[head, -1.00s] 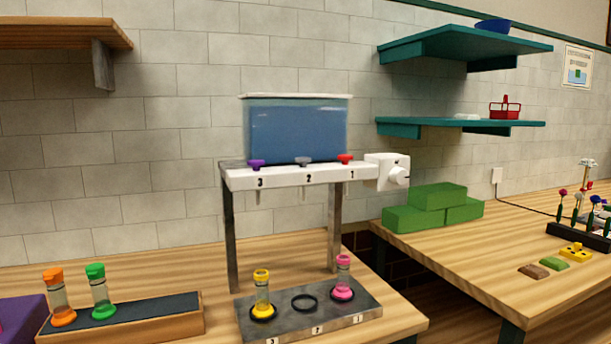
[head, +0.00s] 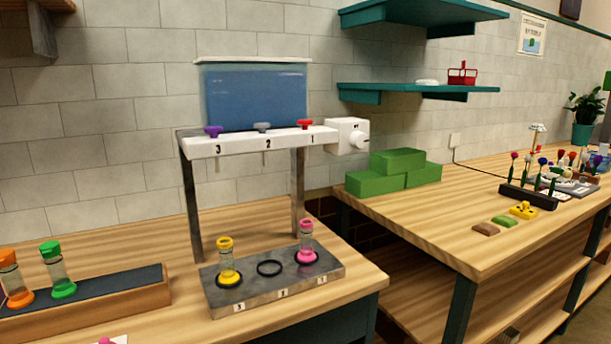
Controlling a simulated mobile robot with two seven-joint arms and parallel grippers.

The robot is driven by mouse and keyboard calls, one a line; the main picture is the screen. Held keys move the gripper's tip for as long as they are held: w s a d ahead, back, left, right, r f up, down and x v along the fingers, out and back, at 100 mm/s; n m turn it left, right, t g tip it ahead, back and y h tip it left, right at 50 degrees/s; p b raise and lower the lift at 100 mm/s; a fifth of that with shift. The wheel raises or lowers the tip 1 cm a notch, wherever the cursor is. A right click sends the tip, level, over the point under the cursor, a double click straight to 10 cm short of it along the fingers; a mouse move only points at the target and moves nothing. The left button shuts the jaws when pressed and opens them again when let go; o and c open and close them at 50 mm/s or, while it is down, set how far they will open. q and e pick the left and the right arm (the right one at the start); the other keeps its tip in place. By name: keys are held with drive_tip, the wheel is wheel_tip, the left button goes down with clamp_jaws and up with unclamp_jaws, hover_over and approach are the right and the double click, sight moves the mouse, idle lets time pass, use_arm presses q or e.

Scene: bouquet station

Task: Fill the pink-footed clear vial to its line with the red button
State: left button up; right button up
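The pink-footed clear vial (head: 306,240) stands upright in the ring at position 1 on the grey base plate (head: 228,300), under the dispenser. It has a pink collar on top, and no liquid can be made out in it. The red button (head: 305,123) sits above number 1 on the white dispenser bar (head: 230,149). A purple button (head: 213,131) is above 3 and a grey one (head: 262,127) above 2. A blue-filled tank (head: 255,97) is behind them. Neither of my grippers is in view.
A yellow-footed vial (head: 228,262) stands at position 3; the ring at position 2 (head: 269,268) is empty. Orange (head: 14,280) and green (head: 59,272) vials stand at the left rack. Green blocks (head: 396,170) and a flower rack (head: 528,196) are on the right table.

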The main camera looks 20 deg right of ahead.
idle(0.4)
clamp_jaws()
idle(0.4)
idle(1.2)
